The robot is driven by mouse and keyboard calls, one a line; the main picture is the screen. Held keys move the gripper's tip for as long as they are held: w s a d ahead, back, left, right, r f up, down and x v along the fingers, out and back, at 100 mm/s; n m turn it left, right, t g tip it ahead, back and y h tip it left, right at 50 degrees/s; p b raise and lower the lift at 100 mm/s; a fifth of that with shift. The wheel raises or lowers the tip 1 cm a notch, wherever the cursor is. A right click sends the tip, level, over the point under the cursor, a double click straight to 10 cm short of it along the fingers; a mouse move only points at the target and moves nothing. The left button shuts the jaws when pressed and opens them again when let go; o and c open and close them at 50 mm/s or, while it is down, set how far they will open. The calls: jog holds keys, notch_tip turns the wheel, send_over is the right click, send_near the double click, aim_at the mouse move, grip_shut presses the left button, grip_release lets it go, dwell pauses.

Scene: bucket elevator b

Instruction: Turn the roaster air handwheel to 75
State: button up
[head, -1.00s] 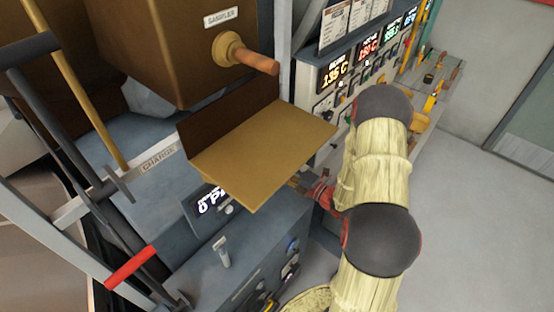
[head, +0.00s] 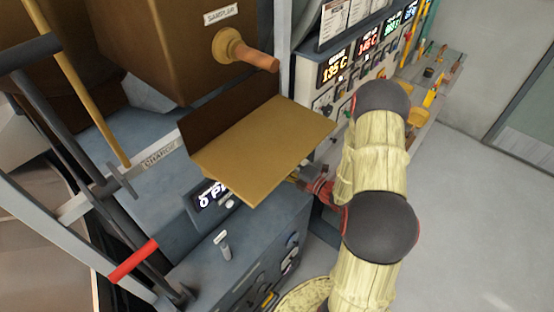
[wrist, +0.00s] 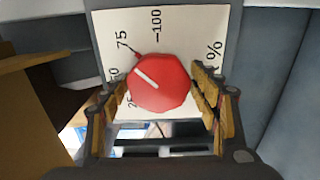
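The red roaster air handwheel (wrist: 159,84) is a faceted knob with a white pointer line, on a white scale plate (wrist: 185,35) in the wrist view. The plate shows 75, 100, a % sign and partly hidden lower numbers. The pointer aims up and left, below the 75 mark. My gripper (wrist: 160,88) has its fingers on either side of the handwheel. Narrow gaps seem to show between fingers and handwheel, so it looks open; contact is hard to judge. In the head view, the handwheel and fingertips are hidden behind the brown tray and my arm.
A brown tray (head: 265,150) juts out close to my wrist, below a sampler handle (head: 255,55). A blue-grey cabinet (head: 245,262) stands below it. A panel with lit displays (head: 335,68) is behind my arm. The floor (head: 485,220) at right is clear.

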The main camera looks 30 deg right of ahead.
jog(key=shift+o, duration=0.9)
jog(key=v, duration=1.2)
